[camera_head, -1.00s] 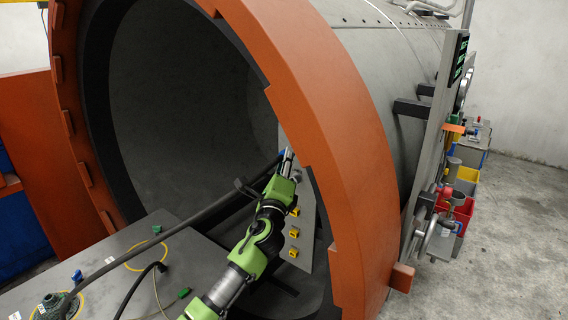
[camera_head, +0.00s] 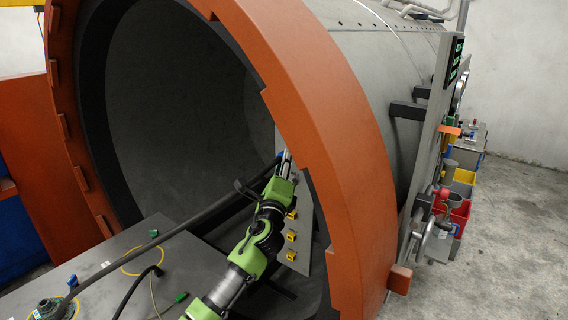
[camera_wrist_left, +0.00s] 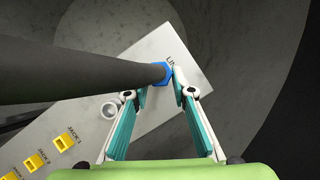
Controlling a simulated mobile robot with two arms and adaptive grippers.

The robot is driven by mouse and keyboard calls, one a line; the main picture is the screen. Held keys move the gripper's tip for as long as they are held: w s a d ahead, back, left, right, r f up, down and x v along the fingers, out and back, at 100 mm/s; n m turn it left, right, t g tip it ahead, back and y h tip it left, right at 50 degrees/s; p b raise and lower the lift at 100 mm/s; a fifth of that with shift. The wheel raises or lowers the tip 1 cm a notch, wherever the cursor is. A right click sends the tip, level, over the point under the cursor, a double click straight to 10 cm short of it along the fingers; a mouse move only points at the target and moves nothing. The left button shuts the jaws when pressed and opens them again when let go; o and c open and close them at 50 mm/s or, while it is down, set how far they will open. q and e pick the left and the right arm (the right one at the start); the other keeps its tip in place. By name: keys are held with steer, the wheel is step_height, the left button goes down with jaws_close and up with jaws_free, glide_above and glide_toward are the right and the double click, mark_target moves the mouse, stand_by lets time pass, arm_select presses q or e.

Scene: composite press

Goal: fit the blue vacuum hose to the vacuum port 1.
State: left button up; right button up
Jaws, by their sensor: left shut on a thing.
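The blue vacuum hose is a thick dark hose (camera_head: 212,210) with a blue end collar (camera_wrist_left: 160,73). It runs from the plate at lower left up to my left gripper (camera_wrist_left: 158,84). My left gripper (camera_head: 284,158) is shut on the hose end, with its fingertips on either side of the blue collar. The collar is in front of a pale panel (camera_wrist_left: 175,55) with partly covered lettering starting "LI". I cannot tell whether the hose end touches the panel; any port behind it is hidden. My right gripper is not in view.
The panel carries a pale round fitting (camera_wrist_left: 112,110) and several yellow jacks (camera_wrist_left: 64,142). The orange press rim (camera_head: 300,90) is close right of my left arm.

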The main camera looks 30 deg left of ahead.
arm_select(q)
steer(key=o, duration=1.2)
steer(key=shift+w, duration=0.1)
steer(key=shift+c, duration=0.2)
